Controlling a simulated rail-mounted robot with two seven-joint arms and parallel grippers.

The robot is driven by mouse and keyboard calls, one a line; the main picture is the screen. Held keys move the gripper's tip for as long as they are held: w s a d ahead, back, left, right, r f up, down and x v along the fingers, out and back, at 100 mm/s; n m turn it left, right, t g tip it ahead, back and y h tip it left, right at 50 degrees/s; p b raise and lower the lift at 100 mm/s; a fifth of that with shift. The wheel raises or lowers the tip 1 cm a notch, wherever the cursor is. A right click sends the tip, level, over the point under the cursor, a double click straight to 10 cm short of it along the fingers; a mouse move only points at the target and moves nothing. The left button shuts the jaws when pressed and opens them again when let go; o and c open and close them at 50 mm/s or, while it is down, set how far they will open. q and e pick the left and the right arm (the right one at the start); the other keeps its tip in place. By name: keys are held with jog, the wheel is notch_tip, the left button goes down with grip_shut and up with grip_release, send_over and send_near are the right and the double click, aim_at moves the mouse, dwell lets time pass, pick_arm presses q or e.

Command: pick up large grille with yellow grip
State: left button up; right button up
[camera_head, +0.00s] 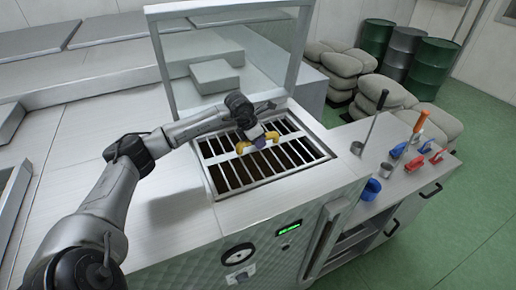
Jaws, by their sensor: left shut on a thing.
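The large grille (232,176) with pale bars lies over the dark opening in the top of the metal machine, within its frame. Its yellow grip (243,147) stands up at the middle of the grille. My left arm comes in from the left, and my left gripper (259,142) is at the yellow grip, shut on it. The gripper covers the middle part of the grip. Whether the grille is lifted at all from its frame is too small to tell. My right gripper is not in view.
A raised clear lid (178,62) with a metal frame stands behind the opening. To the right, a side counter (405,185) holds a ladle, a blue cup (371,189) and several red and blue tools. Sacks (385,95) and drums (403,50) stand farther back. Green floor is free at right.

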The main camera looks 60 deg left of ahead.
pick_arm(q)
grip_shut()
jog(key=shift+r, duration=0.15)
